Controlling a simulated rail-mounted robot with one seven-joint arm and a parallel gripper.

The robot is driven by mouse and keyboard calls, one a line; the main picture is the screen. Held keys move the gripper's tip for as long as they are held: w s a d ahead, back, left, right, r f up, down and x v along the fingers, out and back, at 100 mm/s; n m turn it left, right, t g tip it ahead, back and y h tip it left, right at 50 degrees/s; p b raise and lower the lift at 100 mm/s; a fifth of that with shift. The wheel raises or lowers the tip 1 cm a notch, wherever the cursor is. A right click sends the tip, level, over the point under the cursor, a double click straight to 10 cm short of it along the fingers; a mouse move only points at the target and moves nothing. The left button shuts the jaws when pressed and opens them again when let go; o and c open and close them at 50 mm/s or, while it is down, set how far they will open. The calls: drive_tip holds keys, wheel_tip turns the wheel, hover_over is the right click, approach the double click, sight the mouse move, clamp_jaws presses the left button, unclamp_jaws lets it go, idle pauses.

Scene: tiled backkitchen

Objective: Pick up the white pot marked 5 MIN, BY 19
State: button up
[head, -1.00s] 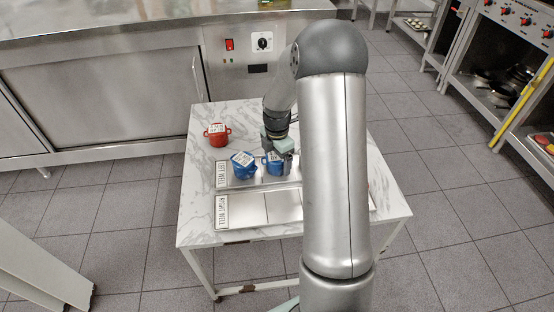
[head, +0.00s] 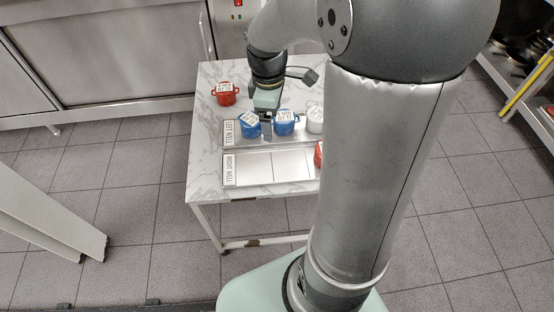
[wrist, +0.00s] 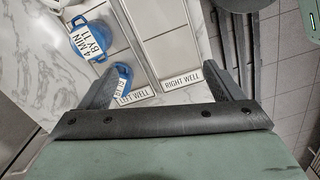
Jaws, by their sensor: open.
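A white pot (head: 315,119) stands at the right of the row in the left well tray (head: 234,145), beside the arm in the head view. Its label cannot be read. Two blue pots stand left of it: a middle one (head: 285,122) and a left one (head: 249,125). My gripper (head: 266,122) is open and empty by the two blue pots, left of the white pot. In the wrist view, the open jaws (wrist: 167,72) have a blue pot (wrist: 122,78) close to the left finger. Another blue pot (wrist: 84,28) reads 4 MIN BY 11.
The right well tray (head: 255,170) lies nearer, its left part empty. A red pot (head: 318,156) at its right is partly hidden by my arm. Another red pot (head: 225,94) stands at the back left of the marble table (head: 206,150). The front-left tabletop is clear.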

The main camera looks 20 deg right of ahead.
drive_tip(key=shift+o, duration=0.4)
drive_tip(key=s+a+m, duration=0.3)
drive_tip(key=s+m, duration=0.2)
drive_tip(key=s, duration=0.2)
drive_tip(key=s+a+m, duration=0.2)
drive_tip(key=s+m, duration=0.3)
drive_tip(key=s, duration=0.3)
drive_tip(key=shift+s+a+m, duration=0.25)
drive_tip(key=shift+a+m, duration=0.15)
drive_tip(key=shift+f, duration=0.1)
